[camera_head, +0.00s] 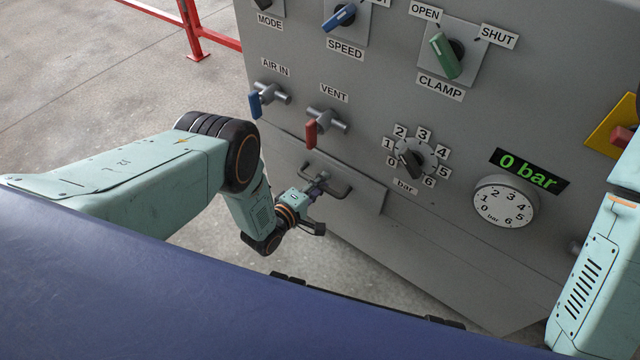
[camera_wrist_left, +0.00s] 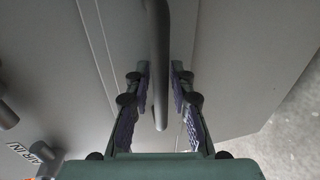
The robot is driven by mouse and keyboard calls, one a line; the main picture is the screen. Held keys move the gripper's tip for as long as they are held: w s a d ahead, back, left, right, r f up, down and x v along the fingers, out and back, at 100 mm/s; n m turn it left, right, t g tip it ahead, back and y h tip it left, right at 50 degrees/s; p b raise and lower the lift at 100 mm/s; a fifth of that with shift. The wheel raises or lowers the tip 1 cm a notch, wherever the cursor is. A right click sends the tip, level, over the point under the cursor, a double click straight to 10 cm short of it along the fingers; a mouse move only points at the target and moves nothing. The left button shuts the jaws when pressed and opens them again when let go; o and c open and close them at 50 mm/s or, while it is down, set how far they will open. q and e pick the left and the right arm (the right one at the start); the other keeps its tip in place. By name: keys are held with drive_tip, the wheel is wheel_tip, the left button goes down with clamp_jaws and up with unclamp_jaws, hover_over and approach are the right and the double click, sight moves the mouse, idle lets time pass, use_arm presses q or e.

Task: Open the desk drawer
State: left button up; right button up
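The drawer (camera_head: 362,196) is a grey front low on the grey machine panel, below the vent valve. It looks shut or nearly so. Its dark bar handle (camera_head: 341,190) stands out from the front. My left gripper (camera_head: 318,188) is at the left part of the handle. In the left wrist view the handle bar (camera_wrist_left: 158,60) runs between the two fingers of my left gripper (camera_wrist_left: 160,85), which stand apart with narrow gaps beside the bar. Whether either finger touches it is hard to tell. My right gripper is out of view; only part of my right arm shows.
A red vent valve (camera_head: 312,133) and a blue air-in valve (camera_head: 257,104) stick out just above the drawer. A pressure knob (camera_head: 411,160) and gauge (camera_head: 505,203) are to the right. A red rail (camera_head: 190,25) stands behind on open concrete floor.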

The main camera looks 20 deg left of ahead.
use_arm(q)
clamp_jaws()
idle(0.6)
